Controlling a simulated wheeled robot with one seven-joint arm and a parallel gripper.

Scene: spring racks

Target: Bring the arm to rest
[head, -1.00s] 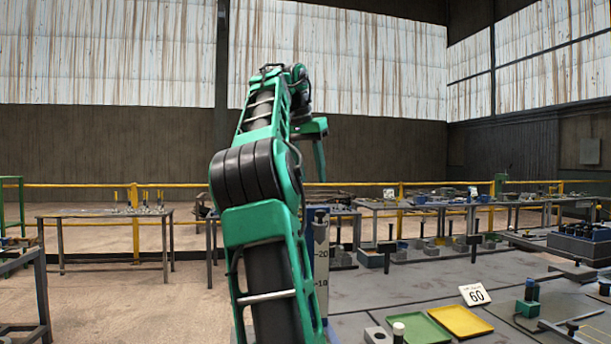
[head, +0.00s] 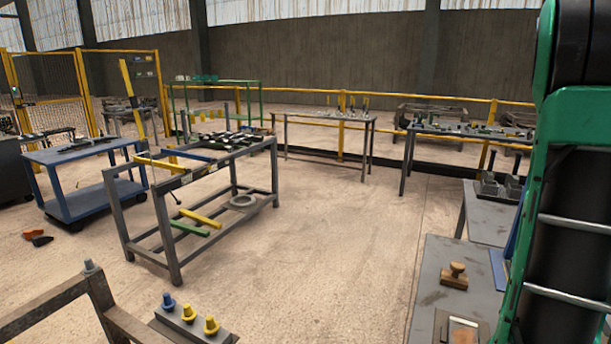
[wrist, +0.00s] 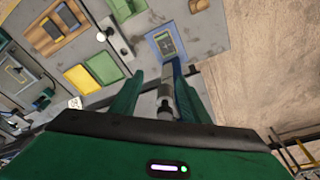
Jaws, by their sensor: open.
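My gripper (wrist: 152,88) shows in the wrist view with its two green fingers apart and nothing held between them. A grey upright part (wrist: 168,82) shows between and beyond the fingers; I cannot tell its distance from them. The camera looks down past the fingers at a grey worktop (wrist: 130,50). In the head view my green and black arm fills the right edge, and my gripper is out of that picture.
In the wrist view, a green tray (wrist: 103,68) and a yellow tray (wrist: 82,79) lie on the worktop. In the head view, a wooden-handled block (head: 455,272) sits on a near bench. A grey frame table (head: 205,160) stands left of centre, with open floor (head: 320,240) beside it.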

